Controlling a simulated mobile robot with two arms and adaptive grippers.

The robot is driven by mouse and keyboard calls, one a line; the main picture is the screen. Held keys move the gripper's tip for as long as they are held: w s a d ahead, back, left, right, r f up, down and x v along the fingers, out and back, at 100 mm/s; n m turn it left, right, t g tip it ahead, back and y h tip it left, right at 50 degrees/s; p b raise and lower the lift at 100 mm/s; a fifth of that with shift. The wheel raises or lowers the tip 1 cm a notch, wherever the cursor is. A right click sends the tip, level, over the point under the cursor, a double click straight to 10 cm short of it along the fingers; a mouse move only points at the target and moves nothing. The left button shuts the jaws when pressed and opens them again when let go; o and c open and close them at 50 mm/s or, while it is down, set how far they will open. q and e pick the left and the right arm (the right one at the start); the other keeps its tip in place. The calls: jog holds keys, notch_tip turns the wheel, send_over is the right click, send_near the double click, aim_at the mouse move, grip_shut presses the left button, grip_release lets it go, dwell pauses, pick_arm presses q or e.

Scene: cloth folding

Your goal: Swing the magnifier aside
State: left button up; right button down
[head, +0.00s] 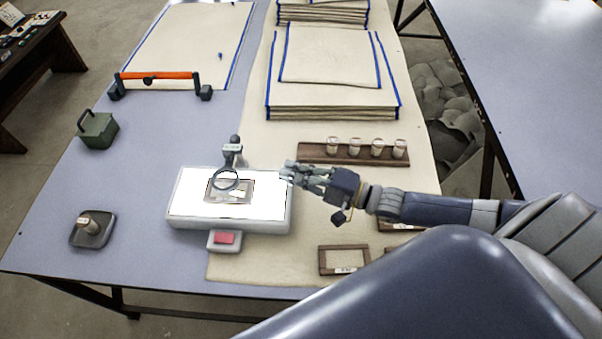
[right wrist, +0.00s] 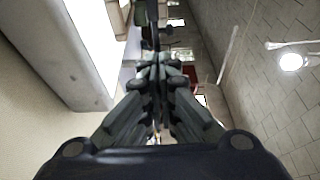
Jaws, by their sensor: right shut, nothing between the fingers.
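The magnifier (head: 226,180) has a dark round rim on a jointed grey stand (head: 233,154) at the back edge of a white lit panel (head: 190,208). Its lens sits over a small grey plate (head: 243,190) with pale pieces on the panel. My right gripper (head: 287,172) is shut and empty at the panel's right back corner, to the right of the magnifier and apart from it. In the right wrist view the closed fingers (right wrist: 158,72) show beside the panel's edge (right wrist: 98,60). My left gripper is in neither view.
A wooden rack with several small jars (head: 354,155) stands behind my right arm. A red button box (head: 225,239) is at the panel's front. Wooden frames (head: 343,260) lie at the front right. A green box (head: 97,131) and a dark tray (head: 92,231) stand left.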

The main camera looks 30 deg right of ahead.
aim_at(229, 159)
jog(key=x, duration=0.5)
jog(key=shift+w+r+p, duration=0.1)
jog(key=shift+p, duration=0.2)
jog(key=a+p, duration=0.1)
jog(key=a, duration=0.2)
jog(key=shift+w+a, duration=0.15)
jog(key=shift+w, duration=0.05)
jog(key=shift+a, duration=0.5)
